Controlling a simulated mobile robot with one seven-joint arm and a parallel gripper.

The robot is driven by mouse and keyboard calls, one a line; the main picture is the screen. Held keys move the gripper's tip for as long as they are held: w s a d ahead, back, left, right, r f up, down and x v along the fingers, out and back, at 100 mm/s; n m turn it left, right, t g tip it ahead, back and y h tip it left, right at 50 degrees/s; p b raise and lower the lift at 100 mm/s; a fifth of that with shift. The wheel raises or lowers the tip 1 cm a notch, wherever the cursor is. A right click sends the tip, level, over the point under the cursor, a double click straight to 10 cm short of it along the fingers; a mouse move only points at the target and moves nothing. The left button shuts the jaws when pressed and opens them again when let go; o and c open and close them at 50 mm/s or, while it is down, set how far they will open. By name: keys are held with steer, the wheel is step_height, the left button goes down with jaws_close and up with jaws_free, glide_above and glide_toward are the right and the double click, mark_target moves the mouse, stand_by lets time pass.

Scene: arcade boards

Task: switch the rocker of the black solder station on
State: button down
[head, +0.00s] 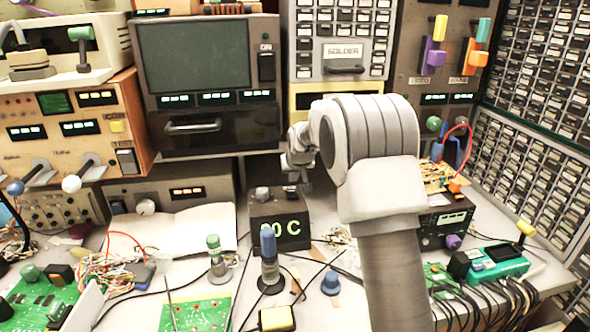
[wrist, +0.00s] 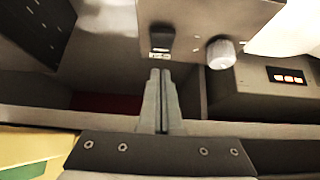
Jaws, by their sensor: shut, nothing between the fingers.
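The black solder station (head: 280,226) stands on the bench in the head view, its green display reading about "80 C". A pale knob (wrist: 221,53) and a small black rocker (wrist: 160,38) sit on that top; a light mark lies at the rocker's near edge. Which way the rocker is tipped I cannot tell. My gripper (wrist: 160,72) is shut and empty, its tips just short of the rocker in the picture. Whether they touch it is unclear. In the head view my arm partly hides this area.
A grey unit with an orange display (head: 187,193) stands behind and left of the station, beside an open book (head: 190,232). A blue-topped post (head: 268,250) stands in front. Cables and green boards crowd the bench. Another rocker (head: 266,67) is on the dark cabinet above.

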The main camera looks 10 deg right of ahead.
mark_target(293, 195)
step_height(293, 195, down, 4)
steer(key=shift+s+f, duration=0.1)
steer(key=shift+f, duration=0.05)
stand_by(0.4)
steer(key=shift+s+f+b, duration=0.15)
steer(key=shift+f+b, duration=0.45)
steer(key=shift+b, duration=0.05)
steer(key=shift+r, duration=0.2)
steer(key=shift+r+p, duration=0.4)
steer(key=shift+r, duration=0.45)
